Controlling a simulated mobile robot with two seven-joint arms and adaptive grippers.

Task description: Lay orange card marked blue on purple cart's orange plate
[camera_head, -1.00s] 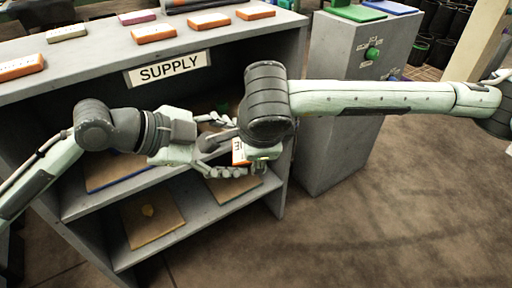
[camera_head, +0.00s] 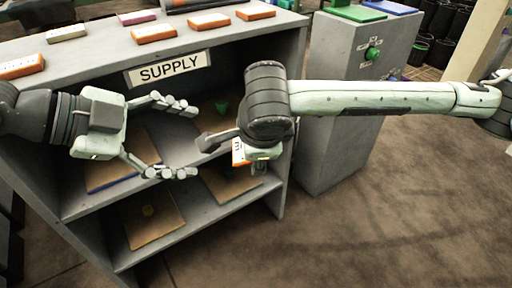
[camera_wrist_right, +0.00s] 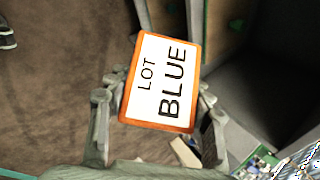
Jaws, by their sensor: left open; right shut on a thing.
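The orange-edged white card (camera_wrist_right: 160,82) reads "LOT BLUE" in the right wrist view. In the head view only a small part of the card (camera_head: 238,153) shows below my right wrist. My right gripper (camera_wrist_right: 155,104) is shut on the card, with a finger on each side. My left gripper (camera_head: 190,140) is open and empty in front of the shelf unit, to the left of the card and apart from it. I cannot make out a purple cart or its orange plate in either view.
A grey shelf unit (camera_head: 222,75) with a SUPPLY sign (camera_head: 168,69) holds brown boards inside and several orange blocks (camera_head: 155,33) on top. Brown floor (camera_head: 400,210) at right is clear.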

